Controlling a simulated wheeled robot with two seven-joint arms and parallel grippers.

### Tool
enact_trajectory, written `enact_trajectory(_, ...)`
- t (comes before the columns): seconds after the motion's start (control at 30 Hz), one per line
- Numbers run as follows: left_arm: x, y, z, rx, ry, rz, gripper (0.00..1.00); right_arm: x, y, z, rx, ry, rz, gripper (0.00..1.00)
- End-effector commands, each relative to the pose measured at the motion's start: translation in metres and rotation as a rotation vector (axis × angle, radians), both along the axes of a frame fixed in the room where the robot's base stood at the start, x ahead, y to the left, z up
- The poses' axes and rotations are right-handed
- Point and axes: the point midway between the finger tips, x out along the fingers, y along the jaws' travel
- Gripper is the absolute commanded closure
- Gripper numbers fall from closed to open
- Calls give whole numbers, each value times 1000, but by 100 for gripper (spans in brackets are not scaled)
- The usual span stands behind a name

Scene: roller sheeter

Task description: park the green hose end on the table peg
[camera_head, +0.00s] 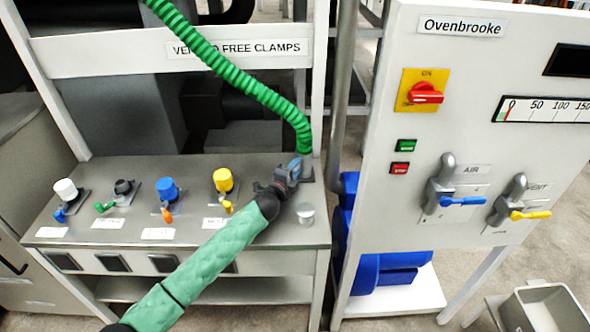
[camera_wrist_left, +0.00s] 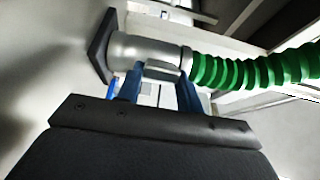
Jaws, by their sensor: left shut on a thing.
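The green hose (camera_head: 262,93) hangs from the upper left and curves down to the right end of the table. Its end is a silver coupling (camera_wrist_left: 145,52), seen in the left wrist view with the ribbed green hose (camera_wrist_left: 255,70) behind it. My left gripper (camera_head: 292,172), also in its wrist view (camera_wrist_left: 160,85), is shut on this coupling with blue fingers. The coupling's far end meets a dark square plate (camera_wrist_left: 100,46); I cannot tell whether it is seated there. A short silver stub (camera_head: 306,212), probably the table peg, stands bare in front of the gripper. My right gripper is out of view.
The grey table (camera_head: 130,222) carries ports with white (camera_head: 65,188), black, blue (camera_head: 167,188) and yellow (camera_head: 223,179) caps. The frame post (camera_head: 320,90) stands close right of the gripper. The Ovenbrooke panel (camera_head: 455,130) with valve handles is farther right.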

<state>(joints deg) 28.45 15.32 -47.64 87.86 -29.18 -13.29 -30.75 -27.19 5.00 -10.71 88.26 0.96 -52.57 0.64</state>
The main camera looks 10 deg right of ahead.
Motion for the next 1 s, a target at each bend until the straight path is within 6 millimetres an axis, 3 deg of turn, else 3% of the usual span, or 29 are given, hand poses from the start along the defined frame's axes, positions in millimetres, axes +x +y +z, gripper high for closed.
enact_trajectory(0.13,0,0,2,-1,-2,0,100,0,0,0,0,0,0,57)
enact_trajectory(0.17,0,0,2,-1,-2,0,58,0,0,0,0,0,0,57)
enact_trajectory(0.27,0,0,1,-1,-2,0,38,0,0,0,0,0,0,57)
enact_trajectory(0.67,-5,4,-2,1,0,0,38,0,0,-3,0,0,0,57)
enact_trajectory(1.0,-46,31,-2,1,-1,0,38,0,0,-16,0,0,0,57)
